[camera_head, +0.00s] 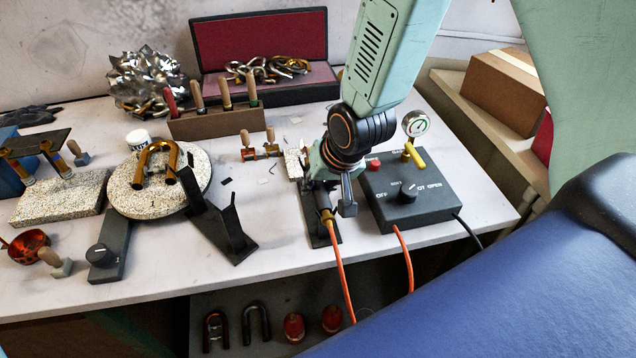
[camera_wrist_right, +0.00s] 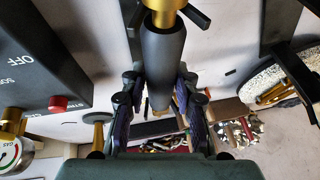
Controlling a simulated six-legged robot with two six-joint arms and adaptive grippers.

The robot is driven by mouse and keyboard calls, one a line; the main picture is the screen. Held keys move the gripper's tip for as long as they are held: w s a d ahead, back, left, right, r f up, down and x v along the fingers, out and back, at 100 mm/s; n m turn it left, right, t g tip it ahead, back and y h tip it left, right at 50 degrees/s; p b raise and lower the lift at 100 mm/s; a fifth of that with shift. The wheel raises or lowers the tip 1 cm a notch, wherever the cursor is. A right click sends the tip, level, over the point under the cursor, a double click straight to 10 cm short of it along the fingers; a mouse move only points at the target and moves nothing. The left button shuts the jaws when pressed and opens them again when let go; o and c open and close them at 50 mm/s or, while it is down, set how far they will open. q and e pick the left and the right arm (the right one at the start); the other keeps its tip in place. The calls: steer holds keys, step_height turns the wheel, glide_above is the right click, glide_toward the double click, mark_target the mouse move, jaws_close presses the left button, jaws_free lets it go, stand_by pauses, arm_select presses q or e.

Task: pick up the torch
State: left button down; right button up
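The torch (camera_wrist_right: 164,60) has a dark cylindrical handle with a brass end, seen best in the right wrist view. In the head view its brass end (camera_head: 327,216) shows at a dark stand, with an orange hose running down from it; the rest is largely hidden by my right gripper. My right gripper (camera_head: 334,190) is low over the torch at the stand. In the wrist view its two fingers (camera_wrist_right: 158,98) are apart, one on each side of the handle; firm contact is not visible. My left gripper is not in view.
A dark control box (camera_head: 425,207) with a knob, red button and gauge (camera_head: 415,124) stands close right of the gripper. Left are a black angled stand (camera_head: 232,240) and a speckled round plate (camera_head: 195,205) bearing a brass U-shaped tube (camera_head: 172,165). A tool rack (camera_head: 215,126) stands behind.

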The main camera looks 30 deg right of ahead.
steer(key=shift+w+f, duration=0.1)
steer(key=shift+w, duration=0.05)
jaws_close()
